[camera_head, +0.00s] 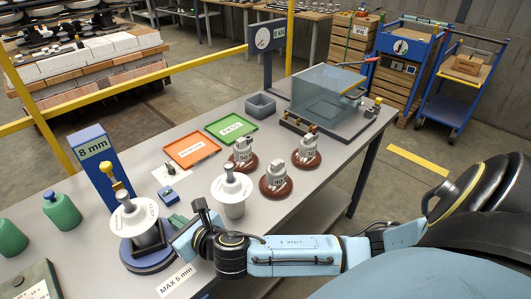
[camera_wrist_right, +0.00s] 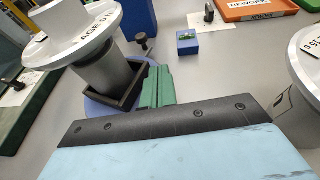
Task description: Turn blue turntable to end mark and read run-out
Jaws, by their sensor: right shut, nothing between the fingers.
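The blue turntable (camera_head: 150,264) stands at the table's front left and carries a dark square holder. An insulator with a white disc (camera_head: 133,218) and grey stem sits in it, looking upright. My right gripper (camera_head: 177,221) is shut and empty, just right of the turntable. In the right wrist view its green fingers (camera_wrist_right: 155,87) lie together close to the holder (camera_wrist_right: 119,92); I cannot tell whether they touch it. Part of the turntable's blue rim (camera_wrist_right: 98,108) shows there. A blue block marked 8 mm (camera_head: 95,150) stands behind the turntable. My left gripper is not in view.
A white-disc insulator (camera_head: 232,190) stands right of my gripper, with several brown-based insulators (camera_head: 276,183) beyond. Orange (camera_head: 192,146) and green (camera_head: 231,128) trays lie behind. Green bottles (camera_head: 62,212) stand at left. A MAX 5 mm label (camera_head: 177,281) lies at the front.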

